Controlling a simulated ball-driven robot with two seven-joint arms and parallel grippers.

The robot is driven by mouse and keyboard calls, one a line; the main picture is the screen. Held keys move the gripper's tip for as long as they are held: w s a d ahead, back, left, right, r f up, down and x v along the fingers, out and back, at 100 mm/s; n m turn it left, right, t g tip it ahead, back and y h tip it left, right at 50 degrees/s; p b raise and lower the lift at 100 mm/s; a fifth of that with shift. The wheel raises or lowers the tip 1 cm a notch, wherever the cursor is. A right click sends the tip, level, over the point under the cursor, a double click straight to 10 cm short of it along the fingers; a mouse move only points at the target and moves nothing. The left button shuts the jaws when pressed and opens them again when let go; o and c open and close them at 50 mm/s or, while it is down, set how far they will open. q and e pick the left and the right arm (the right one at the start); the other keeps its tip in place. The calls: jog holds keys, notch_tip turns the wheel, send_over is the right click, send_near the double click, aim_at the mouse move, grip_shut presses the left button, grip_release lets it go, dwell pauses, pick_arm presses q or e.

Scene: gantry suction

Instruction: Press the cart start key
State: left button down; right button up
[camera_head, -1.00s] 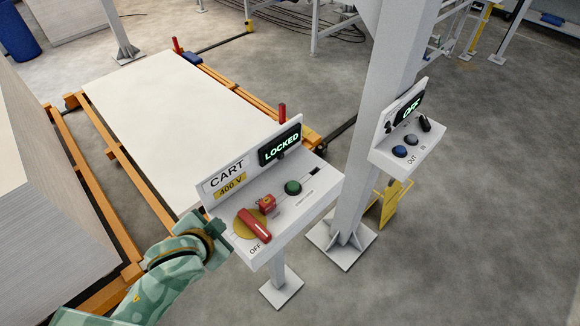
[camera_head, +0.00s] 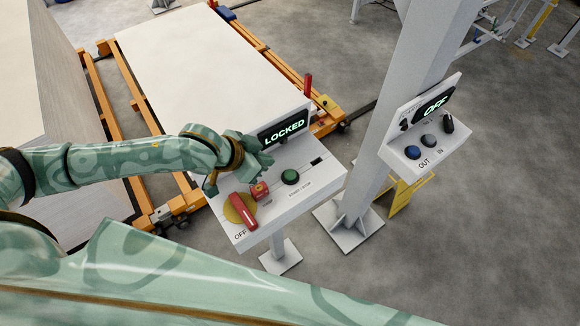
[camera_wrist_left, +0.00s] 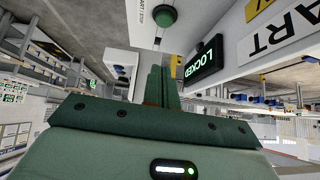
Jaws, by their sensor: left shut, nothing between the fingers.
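The cart control box (camera_head: 318,186) stands on a post, with a display reading LOCKED (camera_head: 284,130). On its sloped face are a green round button (camera_head: 290,177), a small red block (camera_head: 260,190) and a red rotary handle (camera_head: 243,211) on a yellow disc, beside the word OFF. My left gripper (camera_head: 262,160) is shut and empty, above the box's upper left part, and it hides the CART label. In the left wrist view, the shut fingers (camera_wrist_left: 162,88) point toward the box, with the green button (camera_wrist_left: 165,16) beyond them and apart from them. My right gripper is not in view.
A white board (camera_head: 190,60) lies on the orange cart frame behind. Grey floor is open at the right.

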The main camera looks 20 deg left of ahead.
pick_arm(q)
jog(key=b, duration=0.1)
send_over(294, 172)
jog(key=s+a, duration=0.2)
jog(key=s, duration=0.1)
jog(key=f, duration=0.7)
jog(key=shift+w+d, duration=0.2)
jog(key=f, duration=0.3)
jog(key=shift+w+d+f, duration=0.1)
jog(key=shift+w+f, duration=0.15)
jog(key=shift+f, duration=0.05)
jog(key=shift+s+f, duration=0.1)
jog(key=shift+f, duration=0.4)
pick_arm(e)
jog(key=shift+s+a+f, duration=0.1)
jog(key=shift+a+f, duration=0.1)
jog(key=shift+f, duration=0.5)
